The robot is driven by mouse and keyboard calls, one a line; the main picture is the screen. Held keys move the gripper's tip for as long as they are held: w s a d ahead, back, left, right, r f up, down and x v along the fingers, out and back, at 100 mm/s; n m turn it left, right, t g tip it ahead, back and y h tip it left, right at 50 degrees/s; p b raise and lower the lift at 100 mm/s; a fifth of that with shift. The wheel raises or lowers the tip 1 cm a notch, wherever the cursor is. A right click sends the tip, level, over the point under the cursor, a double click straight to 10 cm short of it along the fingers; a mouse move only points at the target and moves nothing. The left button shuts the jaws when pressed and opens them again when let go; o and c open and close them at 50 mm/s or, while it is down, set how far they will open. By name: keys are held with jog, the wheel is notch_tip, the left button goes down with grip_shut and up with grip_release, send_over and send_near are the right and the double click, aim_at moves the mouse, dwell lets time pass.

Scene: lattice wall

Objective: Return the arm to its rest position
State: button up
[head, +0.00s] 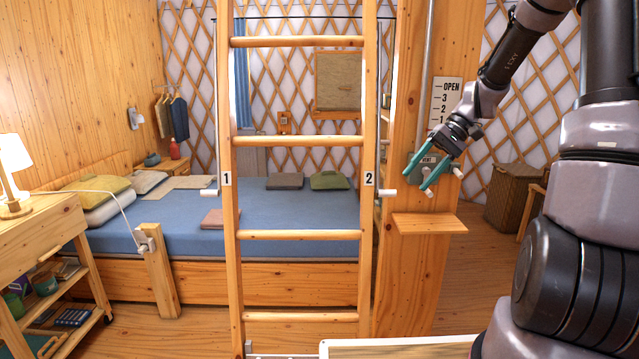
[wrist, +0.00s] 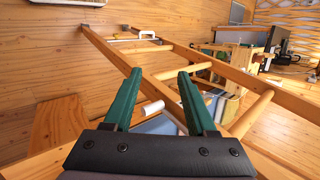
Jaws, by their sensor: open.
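My gripper (head: 430,182) has teal fingers and is open, with nothing between them. In the head view it is in front of the wooden post, beside the grey vent fitting (head: 416,165) and its white knobs. Whether it touches the fitting, I cannot tell. My arm comes in from the upper right, bent downward to the gripper. In the wrist view my gripper (wrist: 160,98) shows its two fingers apart, with the ladder and a white peg (wrist: 152,108) beyond them.
A wooden ladder (head: 298,141) marked 1 and 2 stands left of the gripper. A small shelf (head: 430,223) juts from the post below it. A bed with blue cover (head: 280,215) lies behind the ladder. A lamp (head: 12,165) stands on the left cart. A basket (head: 512,197) stands at right.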

jog(key=s+r+m+t+h, duration=0.3)
jog(key=s+r+t, duration=0.6)
jog(key=s+r, duration=0.7)
jog(key=s+h, duration=0.2)
jog(key=shift+s+d+m+h, duration=0.15)
jog(key=shift+s+m+h, duration=0.05)
jog(key=shift+m+h, duration=0.2)
